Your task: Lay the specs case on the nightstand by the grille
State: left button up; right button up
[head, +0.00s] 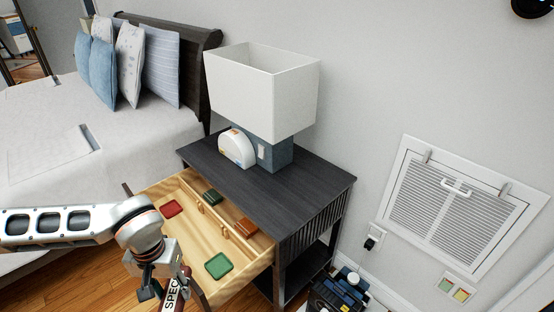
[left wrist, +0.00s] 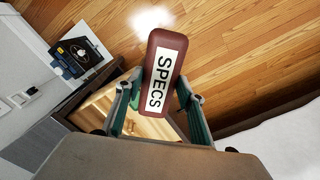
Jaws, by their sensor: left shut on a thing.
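The specs case (left wrist: 162,70) is dark red with a white label reading SPECS. In the left wrist view it sits between the two fingers of my left gripper (left wrist: 157,100), which is shut on it. In the head view the case (head: 171,294) shows at the bottom edge, partly cut off, below my left gripper (head: 163,284), in front of the open drawer. The nightstand (head: 305,185) is dark, with a slatted side, and stands left of the wall grille (head: 437,217). My right gripper is not in view.
The open drawer (head: 262,262) holds red, green and orange pieces. On the nightstand stand a lamp (head: 262,85) and a white rounded device (head: 236,148). The top's front and right are bare. A dark blue device (head: 345,290) is on the floor at right. The bed (head: 100,125) is at left.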

aim_at(271, 199)
jog(key=i+l+z, duration=0.1)
jog(key=i+l, duration=0.25)
jog(key=l, duration=0.2)
jog(key=i+l, duration=0.35)
jog(key=l, duration=0.15)
jog(key=k+z, duration=0.05)
